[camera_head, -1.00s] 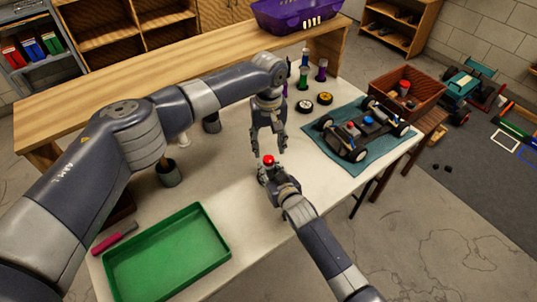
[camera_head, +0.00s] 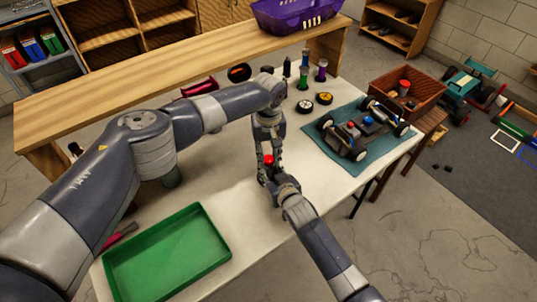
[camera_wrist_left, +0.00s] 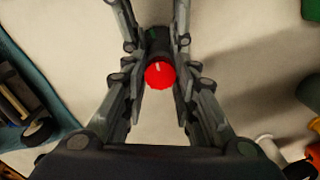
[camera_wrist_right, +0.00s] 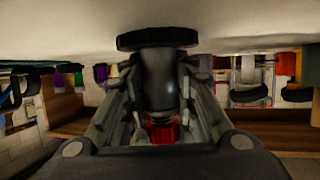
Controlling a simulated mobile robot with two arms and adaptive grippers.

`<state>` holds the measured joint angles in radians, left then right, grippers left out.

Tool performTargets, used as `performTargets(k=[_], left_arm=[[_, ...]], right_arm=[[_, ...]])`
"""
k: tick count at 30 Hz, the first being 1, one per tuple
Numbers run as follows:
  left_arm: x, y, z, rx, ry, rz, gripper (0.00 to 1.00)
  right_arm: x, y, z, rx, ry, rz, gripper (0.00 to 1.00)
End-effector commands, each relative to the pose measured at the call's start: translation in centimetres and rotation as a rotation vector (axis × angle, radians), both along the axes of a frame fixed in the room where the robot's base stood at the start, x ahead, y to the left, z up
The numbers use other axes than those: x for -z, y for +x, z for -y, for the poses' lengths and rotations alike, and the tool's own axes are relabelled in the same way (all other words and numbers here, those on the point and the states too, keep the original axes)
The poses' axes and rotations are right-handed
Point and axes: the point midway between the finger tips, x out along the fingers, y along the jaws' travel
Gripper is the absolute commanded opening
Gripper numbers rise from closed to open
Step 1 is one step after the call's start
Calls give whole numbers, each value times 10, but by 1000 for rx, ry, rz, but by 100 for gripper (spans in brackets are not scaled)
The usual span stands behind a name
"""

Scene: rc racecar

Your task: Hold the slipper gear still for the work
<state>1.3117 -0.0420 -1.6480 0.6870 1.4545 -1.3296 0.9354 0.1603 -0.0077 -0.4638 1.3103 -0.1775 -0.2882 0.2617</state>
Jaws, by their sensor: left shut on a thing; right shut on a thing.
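The piece I take to be the slipper gear stands upright on the pale table, a dark cylinder with a red top (camera_head: 268,160). In the right wrist view its cylinder (camera_wrist_right: 158,80) carries a wide black disc (camera_wrist_right: 157,38) on the table side. My right gripper (camera_head: 268,174) is shut on the cylinder from the front side. My left gripper (camera_head: 268,151) points down from above and is shut on the upper part of the piece. In the left wrist view the left fingers flank the red top (camera_wrist_left: 159,75). Exactly where they touch is hard to see.
An RC car (camera_head: 362,128) sits on a teal mat (camera_head: 382,155) at the right. Two wheels (camera_head: 305,106) and several small bottles (camera_head: 303,76) stand behind. A green tray (camera_head: 168,252) and a pink-handled tool (camera_head: 117,237) lie front left. The table's front edge is near my right arm.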

Motion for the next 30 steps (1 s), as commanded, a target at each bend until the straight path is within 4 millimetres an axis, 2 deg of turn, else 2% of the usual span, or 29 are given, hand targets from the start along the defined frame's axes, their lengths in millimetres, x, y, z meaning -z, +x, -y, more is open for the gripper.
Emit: performTargets(k=[8, 14, 30], left_arm=[[0, 0, 0, 32, -1, -1, 3], [0, -1, 0, 131, -2, -2, 3], [0, 0, 0, 619, -1, -1, 3]], right_arm=[[1, 0, 0, 0, -2, -2, 1], [1, 0, 0, 0, -1, -2, 1], [1, 0, 1, 1, -1, -3, 1]])
